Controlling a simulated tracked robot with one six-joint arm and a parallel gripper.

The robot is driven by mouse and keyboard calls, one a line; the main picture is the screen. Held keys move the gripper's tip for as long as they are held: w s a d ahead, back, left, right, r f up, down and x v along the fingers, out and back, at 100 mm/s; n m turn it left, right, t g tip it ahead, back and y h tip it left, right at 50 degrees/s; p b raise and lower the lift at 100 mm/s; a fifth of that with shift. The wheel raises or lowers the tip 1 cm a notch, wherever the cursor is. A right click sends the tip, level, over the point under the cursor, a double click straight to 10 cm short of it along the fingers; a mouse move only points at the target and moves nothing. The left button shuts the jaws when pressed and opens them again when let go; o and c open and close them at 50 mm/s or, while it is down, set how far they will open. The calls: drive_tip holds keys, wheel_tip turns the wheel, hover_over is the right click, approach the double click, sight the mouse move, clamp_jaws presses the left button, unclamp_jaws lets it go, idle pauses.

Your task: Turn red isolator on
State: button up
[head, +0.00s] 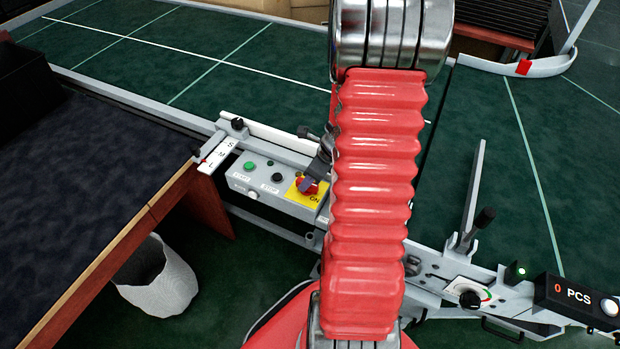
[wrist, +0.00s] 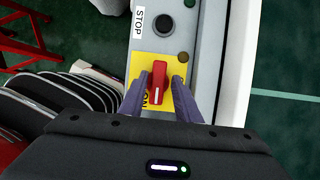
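The red isolator (wrist: 159,82) is a rotary handle on a yellow plate (wrist: 143,62), with "ON" lettering partly showing beside it. In the wrist view the handle's long side runs up and down the picture. My gripper (wrist: 158,86) has one dark finger on each side of the handle, with a visible gap on both sides, so it looks open around it. In the head view the red isolator (head: 308,185) sits on the grey control box, and my gripper (head: 322,160) is above it, partly hidden behind my red arm.
The box also carries a green button (head: 249,166) and a black button (head: 277,178). A dark table (head: 90,190) stands at left, with a white bin (head: 160,285) below. A green conveyor (head: 220,60) runs behind. A counter display (head: 578,295) reads 0 PCS.

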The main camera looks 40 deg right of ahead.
drive_tip(key=shift+o, duration=0.6)
drive_tip(key=shift+s, duration=0.1)
drive_tip(key=v, duration=1.3)
drive_tip(key=shift+r, duration=0.3)
